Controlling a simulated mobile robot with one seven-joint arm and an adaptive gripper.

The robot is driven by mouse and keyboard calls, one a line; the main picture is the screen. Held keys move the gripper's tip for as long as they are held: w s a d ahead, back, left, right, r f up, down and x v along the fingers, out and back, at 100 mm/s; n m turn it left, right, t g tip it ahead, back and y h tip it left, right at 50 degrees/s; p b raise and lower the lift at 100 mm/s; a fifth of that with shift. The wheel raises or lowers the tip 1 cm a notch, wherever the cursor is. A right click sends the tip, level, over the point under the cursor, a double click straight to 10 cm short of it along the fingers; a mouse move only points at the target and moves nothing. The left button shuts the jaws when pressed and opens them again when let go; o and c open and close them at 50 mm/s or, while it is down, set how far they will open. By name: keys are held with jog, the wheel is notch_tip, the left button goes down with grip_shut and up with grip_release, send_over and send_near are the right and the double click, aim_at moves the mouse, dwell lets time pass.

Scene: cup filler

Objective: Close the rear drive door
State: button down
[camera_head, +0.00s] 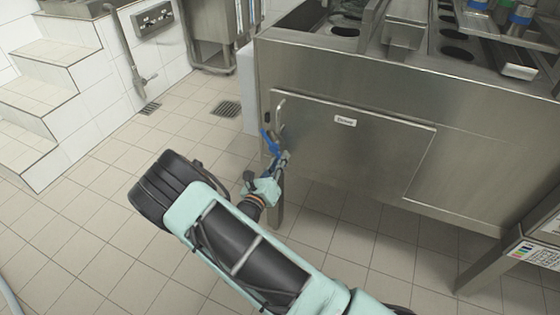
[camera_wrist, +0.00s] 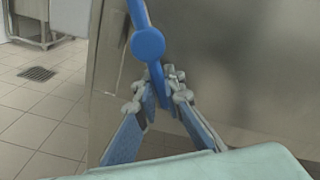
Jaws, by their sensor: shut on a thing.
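The rear drive door (camera_head: 370,150) is a flat steel panel with a small white label on the front of the steel machine. It lies nearly in line with the machine front; I cannot tell whether it is fully flush. A blue lever (camera_wrist: 148,44) with a round hub stands at the door's left edge, and it also shows in the head view (camera_head: 265,135). My gripper (camera_head: 277,156) is at that left edge, below a bent metal handle (camera_head: 280,106). In the wrist view my gripper (camera_wrist: 160,90) is shut on the lever's lower end, between its blue-padded fingers.
A machine leg (camera_head: 275,212) stands just below my gripper. Tiled steps (camera_head: 60,88) and a wall panel with outlets (camera_head: 153,20) are at the upper left. The tiled floor (camera_head: 90,235) to the left is clear, with a drain grate (camera_head: 226,109).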

jog(key=c, duration=2)
grip_release()
jog(key=v, duration=1.2)
